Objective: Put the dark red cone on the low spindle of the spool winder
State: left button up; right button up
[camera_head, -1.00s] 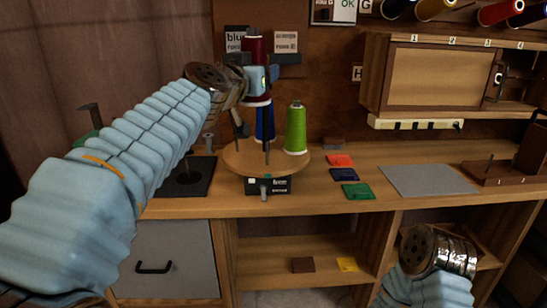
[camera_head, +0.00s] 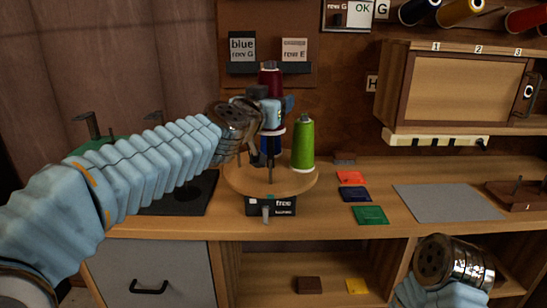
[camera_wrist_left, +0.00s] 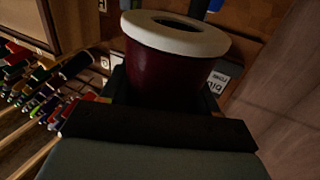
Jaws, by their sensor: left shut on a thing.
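The dark red cone (camera_head: 270,82) is held upright in my left gripper (camera_head: 271,114), above the spool winder's round wooden disc (camera_head: 240,180). In the left wrist view the cone (camera_wrist_left: 165,82) shows its pale ring end between the dark fingers. A thin dark post (camera_head: 270,173) stands at the front of the disc, below the gripper; its upper part is hard to separate from the gripper. A blue cone (camera_head: 277,141) stands on the disc, partly hidden behind the gripper. A green cone (camera_head: 303,147) stands at the disc's right. My right arm's wrist shows at the lower right, without its fingers.
Red, blue and green flat pieces (camera_head: 369,215) and a grey mat (camera_head: 447,202) lie on the bench to the right. A cabinet (camera_head: 465,90) hangs above. A dark plate (camera_head: 185,195) lies left of the winder, partly behind my left arm.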

aim_at(270, 161)
pick_arm(q)
jog(key=f+b, duration=0.6)
jog(key=f, duration=0.7)
jog(key=shift+s, duration=0.2)
